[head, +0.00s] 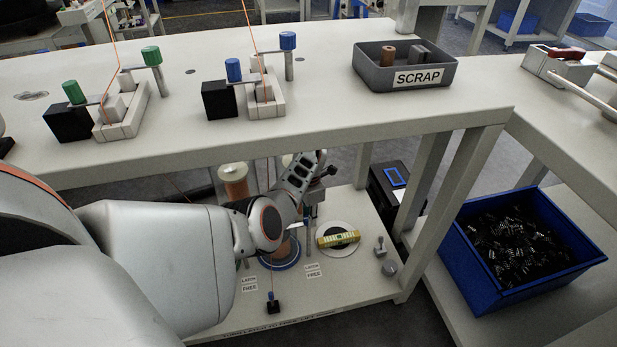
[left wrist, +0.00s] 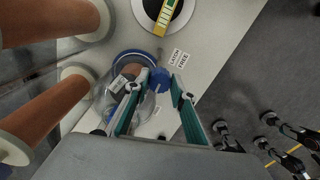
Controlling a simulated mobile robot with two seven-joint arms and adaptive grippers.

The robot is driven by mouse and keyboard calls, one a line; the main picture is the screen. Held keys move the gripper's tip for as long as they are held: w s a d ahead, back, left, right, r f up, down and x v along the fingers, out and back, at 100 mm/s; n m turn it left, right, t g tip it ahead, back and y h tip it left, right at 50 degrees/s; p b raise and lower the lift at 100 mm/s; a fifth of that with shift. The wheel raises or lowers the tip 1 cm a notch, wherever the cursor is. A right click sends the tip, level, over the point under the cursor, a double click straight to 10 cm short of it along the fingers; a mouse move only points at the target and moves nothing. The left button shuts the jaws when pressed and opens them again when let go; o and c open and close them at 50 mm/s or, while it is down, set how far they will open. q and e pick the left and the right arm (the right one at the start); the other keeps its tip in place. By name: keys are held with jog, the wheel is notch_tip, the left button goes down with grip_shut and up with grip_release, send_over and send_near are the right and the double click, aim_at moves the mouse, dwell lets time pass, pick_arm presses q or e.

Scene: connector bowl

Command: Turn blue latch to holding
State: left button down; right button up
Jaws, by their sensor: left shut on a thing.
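In the left wrist view a round blue latch knob (left wrist: 160,79) sits between the fingertips of my left gripper (left wrist: 167,84), which is shut on it. The knob stands beside a clear round cover with a blue rim (left wrist: 116,72) over an orange-brown spool. A label reading LATCH FREE (left wrist: 178,59) lies close by. In the head view my left gripper (head: 308,212) reaches down to the lower shelf (head: 375,285), and its fingers are mostly hidden there. The same blue rim (head: 281,264) shows below it. My right gripper is not in view.
A white disc (head: 350,248) with a yellow strip (head: 338,239) lies beside the gripper. Copper-coloured spools (left wrist: 60,20) are close on the left. The upper table (head: 300,125) overhangs the shelf. A blue bin (head: 515,245) stands at the right.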

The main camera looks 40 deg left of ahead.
pick_arm(q)
jog(key=shift+d+f, duration=0.1)
jog(key=shift+f, duration=0.05)
jog(key=c, duration=1.7)
grip_release()
notch_tip(320, 180, up, 12)
